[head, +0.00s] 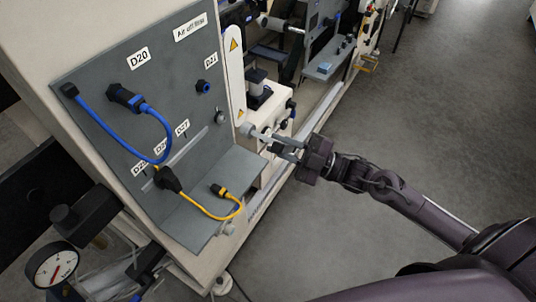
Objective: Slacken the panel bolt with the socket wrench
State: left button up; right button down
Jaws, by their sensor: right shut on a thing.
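My right gripper (283,147) is shut on a slim pale-grey tool, which looks like the socket wrench (252,131). The tool's round end points left toward the right edge of the grey panel (105,85). I cannot tell whether it touches anything. A small grey bolt-like head (221,117) sits on the panel's right side, left of the tool's end and apart from it in the picture. I cannot tell for sure that it is the panel bolt. My left gripper is out of view.
A blue cable (118,139) and a yellow cable (208,213) loop out from the panel and its lower ledge (190,229). A pressure gauge (52,269) is at lower left. More machine units stand behind. Open grey floor (440,110) lies to the right.

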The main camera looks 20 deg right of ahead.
aim_at(257, 134)
jog(key=shift+w, duration=0.2)
jog(key=shift+w+a+b, duration=0.25)
jog(key=shift+a+b, duration=0.05)
jog(key=shift+a, duration=0.05)
jog(key=shift+w+a+r+b, duration=0.1)
jog(key=shift+w+a+b, duration=0.9)
jog(key=shift+w, duration=0.3)
jog(key=shift+w+a, duration=0.2)
jog(key=shift+w+a+b, duration=0.35)
jog(key=shift+w+a, duration=0.1)
jog(key=shift+w, duration=0.2)
dwell(1.2)
